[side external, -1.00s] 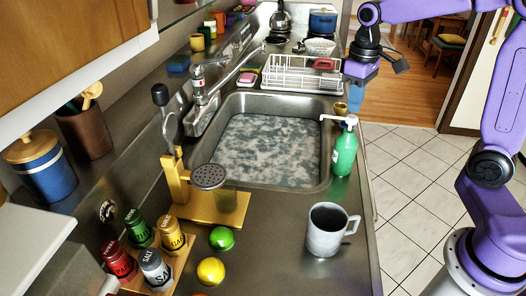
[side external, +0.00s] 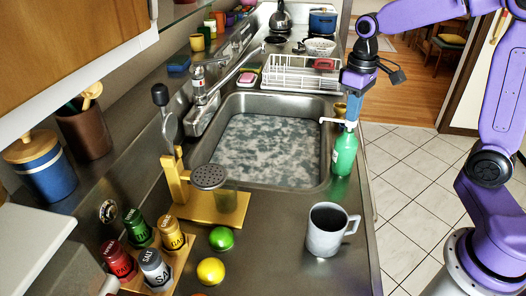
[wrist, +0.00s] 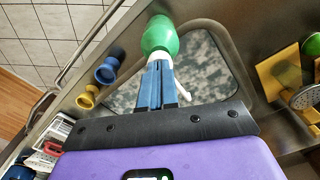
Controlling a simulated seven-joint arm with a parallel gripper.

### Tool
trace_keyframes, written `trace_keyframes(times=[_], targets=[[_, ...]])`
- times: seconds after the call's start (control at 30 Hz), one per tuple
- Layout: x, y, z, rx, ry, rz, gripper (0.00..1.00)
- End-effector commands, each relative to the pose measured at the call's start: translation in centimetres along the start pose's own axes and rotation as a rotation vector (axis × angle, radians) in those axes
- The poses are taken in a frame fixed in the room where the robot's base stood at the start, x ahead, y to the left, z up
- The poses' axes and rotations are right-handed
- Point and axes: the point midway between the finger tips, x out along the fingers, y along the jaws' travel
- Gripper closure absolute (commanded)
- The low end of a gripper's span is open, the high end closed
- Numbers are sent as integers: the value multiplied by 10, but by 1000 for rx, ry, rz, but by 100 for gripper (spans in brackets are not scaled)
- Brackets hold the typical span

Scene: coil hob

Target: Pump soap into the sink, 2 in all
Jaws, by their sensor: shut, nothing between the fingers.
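The green soap bottle (side external: 344,154) with a white pump head (side external: 333,121) stands upright on the counter at the sink's right edge. Its nozzle points left over the sink (side external: 268,146), which holds grey-green mottled water. My gripper (side external: 352,116) is shut, pointing down, with its blue fingertips at the top of the pump head. In the wrist view the shut blue fingers (wrist: 161,84) lie over the white pump, with the green bottle (wrist: 160,38) beyond them. Whether the fingertips press on the pump or only touch it is hard to tell.
A grey mug (side external: 326,230) stands on the counter in front of the bottle. A dish rack (side external: 290,74) is behind the sink. A yellow stand (side external: 215,206), lime, lemon and spice jars are to the left. Small cups (wrist: 104,72) stand near the bottle.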

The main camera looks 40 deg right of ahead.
Motion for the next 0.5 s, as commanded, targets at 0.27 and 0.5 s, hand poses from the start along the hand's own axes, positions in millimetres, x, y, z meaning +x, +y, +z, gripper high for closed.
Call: trace_keyframes(times=[0.27, 0.5], targets=[[5, 0, 0, 0, -3, 0, 100], [-2, 0, 0, 1, -1, 0, 100]])
